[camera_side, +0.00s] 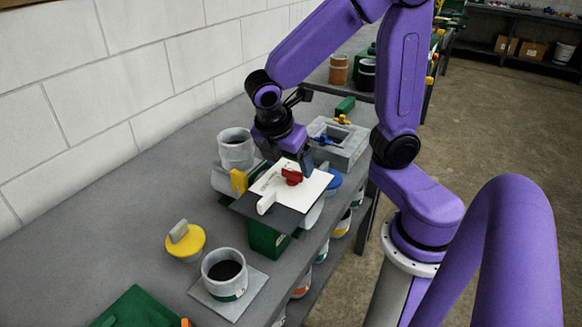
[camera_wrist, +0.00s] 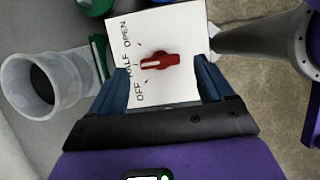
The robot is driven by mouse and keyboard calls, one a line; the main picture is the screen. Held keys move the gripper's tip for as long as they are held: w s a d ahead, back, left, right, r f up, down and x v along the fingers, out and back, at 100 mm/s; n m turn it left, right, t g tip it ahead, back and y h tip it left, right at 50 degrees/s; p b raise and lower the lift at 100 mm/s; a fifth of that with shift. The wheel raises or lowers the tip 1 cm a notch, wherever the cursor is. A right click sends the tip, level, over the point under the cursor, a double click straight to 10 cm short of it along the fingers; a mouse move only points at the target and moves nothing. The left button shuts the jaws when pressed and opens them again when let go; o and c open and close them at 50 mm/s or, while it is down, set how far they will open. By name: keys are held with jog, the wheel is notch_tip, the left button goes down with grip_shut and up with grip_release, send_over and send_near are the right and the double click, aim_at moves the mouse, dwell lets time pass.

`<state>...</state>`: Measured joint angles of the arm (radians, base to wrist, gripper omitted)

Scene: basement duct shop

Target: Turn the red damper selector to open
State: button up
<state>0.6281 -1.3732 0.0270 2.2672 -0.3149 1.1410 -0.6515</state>
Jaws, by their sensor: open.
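The red damper selector (camera_side: 292,176) sits on a white plate (camera_side: 320,183). In the wrist view the red selector (camera_wrist: 168,60) lies crosswise on the plate (camera_wrist: 178,22), its white pointer line facing left toward the HALF label. OFF is printed below HALF and OPEN above it in that view. My gripper (camera_wrist: 163,70) is open and empty, with one blue finger on each side of the selector. In the side view my gripper (camera_side: 288,160) hangs just behind and above the selector. Whether a finger touches the plate cannot be told.
Close around the plate are a yellow handle (camera_side: 238,181), a white lever (camera_side: 266,203) and a grey pipe fitting (camera_side: 236,150). A grey box (camera_side: 347,153) with blue and yellow valve handles stands behind. A yellow disc (camera_side: 186,241) and a dark-filled can (camera_side: 224,275) are in front.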

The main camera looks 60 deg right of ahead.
aim_at(292, 177)
jog(key=shift+x, duration=1.45)
jog(key=c, duration=1)
jog(key=shift+c, duration=0.2)
jog(key=shift+m, duration=0.3)
jog(key=m+g, duration=0.1)
jog(key=m, duration=0.2)
jog(key=shift+w+r+m+g, duration=0.1)
jog(key=shift+w+m+g, duration=0.05)
jog(key=shift+m+g, duration=0.2)
jog(key=shift+w+d+m+g+y, duration=0.1)
jog(key=shift+m+g+y, duration=0.25)
jog(key=shift+m, duration=0.8)
jog(key=shift+m+g+y, duration=0.15)
jog(key=shift+m+g, duration=0.25)
jog(key=shift+m, duration=0.7)
jog(key=o, duration=1)
